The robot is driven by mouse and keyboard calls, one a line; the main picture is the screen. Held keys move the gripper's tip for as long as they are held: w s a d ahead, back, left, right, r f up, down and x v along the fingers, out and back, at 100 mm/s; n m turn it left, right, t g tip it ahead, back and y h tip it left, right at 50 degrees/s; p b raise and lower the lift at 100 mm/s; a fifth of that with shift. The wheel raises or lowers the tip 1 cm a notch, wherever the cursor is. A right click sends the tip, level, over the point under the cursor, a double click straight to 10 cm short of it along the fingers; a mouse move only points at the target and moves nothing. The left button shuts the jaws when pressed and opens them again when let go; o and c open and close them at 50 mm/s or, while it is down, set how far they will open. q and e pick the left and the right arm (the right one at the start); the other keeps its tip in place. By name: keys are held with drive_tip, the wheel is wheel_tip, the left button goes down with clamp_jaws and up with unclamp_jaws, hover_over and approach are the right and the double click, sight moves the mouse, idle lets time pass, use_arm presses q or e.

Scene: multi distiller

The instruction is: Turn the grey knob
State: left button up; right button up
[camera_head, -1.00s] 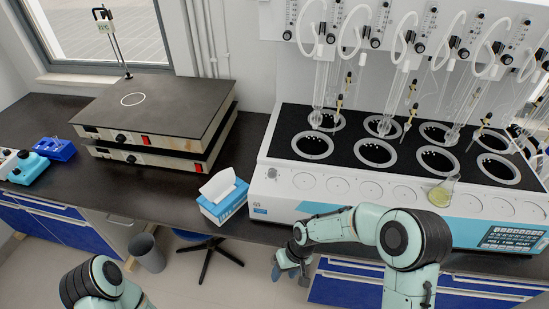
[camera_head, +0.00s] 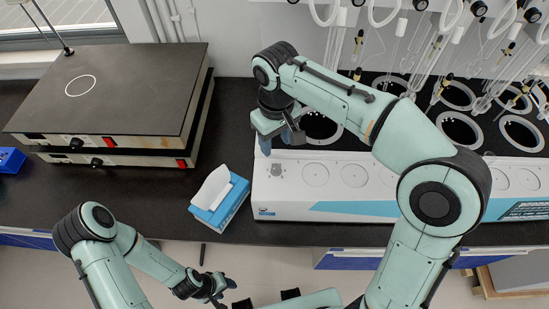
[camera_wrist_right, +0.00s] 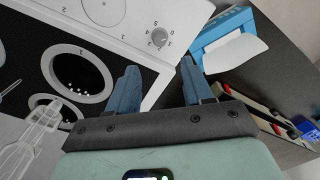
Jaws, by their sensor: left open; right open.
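The grey knob (camera_head: 277,170) is on the left end of the white distiller's (camera_head: 330,192) front panel. In the right wrist view the knob (camera_wrist_right: 160,38) shows beside printed dial numbers, beyond the fingertips. My right gripper (camera_head: 280,143) is above the distiller's left end, just behind the knob in the head view. In the wrist view its blue fingers (camera_wrist_right: 158,70) are spread and empty, with the knob apart from them. My left gripper (camera_head: 222,291) is low in front of the bench, away from the knob, and looks empty.
A blue tissue box (camera_head: 222,207) stands just left of the distiller. Two stacked hot plates (camera_head: 120,85) stand further left. Glass tubes (camera_head: 420,75) rise from the distiller's wells on the right. Bare black bench (camera_head: 150,200) lies in front of the hot plates.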

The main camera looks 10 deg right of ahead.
sight(276, 166)
wheel_tip(276, 166, down, 10)
drive_tip(key=shift+f+b, duration=0.2)
drive_tip(key=shift+b, duration=0.45)
use_arm(q)
drive_tip(key=shift+s+f, duration=0.75)
drive_tip(key=shift+f, duration=0.3)
use_arm(e)
clamp_jaws()
